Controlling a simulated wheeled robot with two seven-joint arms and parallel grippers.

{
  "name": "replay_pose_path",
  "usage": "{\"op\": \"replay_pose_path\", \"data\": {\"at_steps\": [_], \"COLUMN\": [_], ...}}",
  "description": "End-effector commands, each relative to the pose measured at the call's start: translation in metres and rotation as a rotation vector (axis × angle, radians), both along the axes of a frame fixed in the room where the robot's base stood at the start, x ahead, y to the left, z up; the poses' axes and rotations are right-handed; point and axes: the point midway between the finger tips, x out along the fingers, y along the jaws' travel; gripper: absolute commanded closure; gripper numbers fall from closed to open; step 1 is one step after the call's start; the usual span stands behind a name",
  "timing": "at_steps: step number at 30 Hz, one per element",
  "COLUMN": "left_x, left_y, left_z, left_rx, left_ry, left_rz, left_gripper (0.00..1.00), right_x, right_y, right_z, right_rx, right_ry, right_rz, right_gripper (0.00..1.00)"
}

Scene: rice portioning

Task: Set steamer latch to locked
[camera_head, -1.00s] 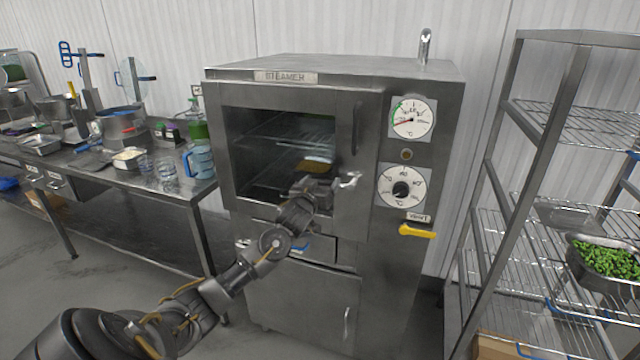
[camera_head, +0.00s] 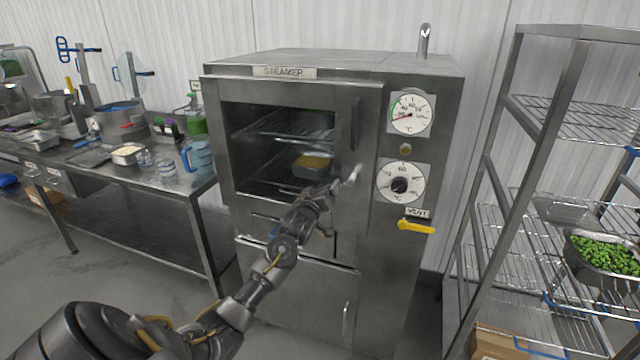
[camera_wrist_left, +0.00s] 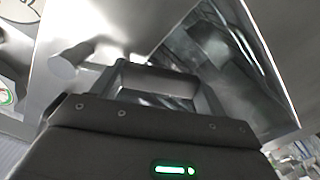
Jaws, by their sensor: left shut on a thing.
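The steamer (camera_head: 285,222) stands in the middle of the head view, with its windowed door (camera_head: 232,92) against the front. The bright metal latch (camera_head: 353,174) is at the right side of the door, below the dark vertical handle, and points up to the right. My left gripper (camera_head: 334,188) is at the latch, shut on it, and covers its lower left part. In the left wrist view the fingers (camera_wrist_left: 158,85) are close to the shiny door surface, and a rounded metal end of the latch (camera_wrist_left: 68,64) shows beside them. My right gripper is not in view.
Two dials (camera_head: 411,113) and a yellow vent lever (camera_head: 416,226) are on the steamer's right panel. A pan of yellow food (camera_head: 312,166) shows behind the door window. A wire rack (camera_head: 545,130) stands at right, a loaded work table (camera_head: 190,185) at left.

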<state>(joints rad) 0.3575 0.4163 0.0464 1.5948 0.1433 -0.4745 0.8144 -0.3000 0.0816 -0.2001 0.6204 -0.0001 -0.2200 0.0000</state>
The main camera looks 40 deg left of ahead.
Motion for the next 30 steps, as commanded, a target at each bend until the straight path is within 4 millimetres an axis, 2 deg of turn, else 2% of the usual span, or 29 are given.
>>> {"op": "replay_pose_path", "data": {"at_steps": [12, 21, 30], "left_x": [0.008, 0.015, 0.022], "left_y": [-0.023, -0.044, -0.063], "left_z": [-0.031, -0.045, -0.051], "left_rx": [-0.380, -0.646, -0.861], "left_ry": [-0.130, -0.223, -0.300], "left_rz": [0.001, 0.002, 0.001], "left_gripper": [0.67, 0.67, 0.67], "right_x": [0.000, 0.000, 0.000], "right_y": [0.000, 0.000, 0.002], "right_z": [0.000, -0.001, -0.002], "right_rx": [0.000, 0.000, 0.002], "right_ry": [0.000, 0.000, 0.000], "right_rz": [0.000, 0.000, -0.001], "right_gripper": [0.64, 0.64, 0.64]}}
